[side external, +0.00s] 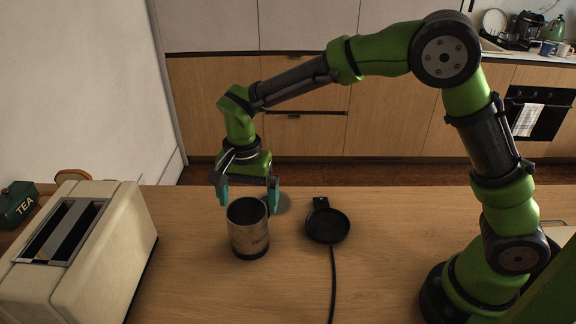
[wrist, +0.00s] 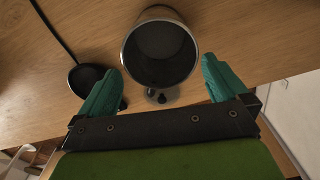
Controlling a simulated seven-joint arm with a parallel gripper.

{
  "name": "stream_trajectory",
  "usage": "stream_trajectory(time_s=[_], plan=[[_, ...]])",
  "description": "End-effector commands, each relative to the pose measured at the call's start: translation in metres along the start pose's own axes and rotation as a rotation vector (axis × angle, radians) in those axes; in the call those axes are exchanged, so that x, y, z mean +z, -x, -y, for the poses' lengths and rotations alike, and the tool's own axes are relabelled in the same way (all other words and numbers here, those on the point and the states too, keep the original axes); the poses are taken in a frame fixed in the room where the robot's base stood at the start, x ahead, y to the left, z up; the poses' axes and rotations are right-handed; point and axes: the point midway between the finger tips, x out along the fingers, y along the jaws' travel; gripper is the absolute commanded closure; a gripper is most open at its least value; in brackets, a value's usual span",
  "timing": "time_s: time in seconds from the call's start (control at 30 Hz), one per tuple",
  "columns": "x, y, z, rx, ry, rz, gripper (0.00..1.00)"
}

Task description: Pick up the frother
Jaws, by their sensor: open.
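The frother (side external: 249,236) is a dark metallic open-topped cup standing upright on the wooden table; the wrist view looks into its dark inside (wrist: 160,52). My gripper (side external: 247,197) is open, with its teal fingers spread. In the side view it is just behind and above the frother's rim. In the wrist view the fingers (wrist: 162,70) are apart at either side of the frother's near edge, with nothing held. A black round base (side external: 327,225) with a cord lies to the right of the frother; it also shows in the wrist view (wrist: 88,76).
A cream toaster (side external: 105,245) stands on the left, with a green TEA tin (side external: 17,204) behind it. The black cord (side external: 333,280) runs to the front. Table to the right of the base is clear.

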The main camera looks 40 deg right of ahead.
Motion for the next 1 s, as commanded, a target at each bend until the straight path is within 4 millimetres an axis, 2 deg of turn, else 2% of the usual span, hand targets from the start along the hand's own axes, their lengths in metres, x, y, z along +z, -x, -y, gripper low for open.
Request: stream_trajectory(time_s=[0.3,0.6,0.67,1.0], plan=[[0.008,-0.044,0.002,0.003,0.001,0.000,0.00],[0.008,-0.049,0.002,0.001,0.001,0.000,0.00],[0.008,-0.049,0.002,0.001,0.001,0.000,0.08],[0.008,-0.049,0.002,0.000,0.001,0.000,0.60]])
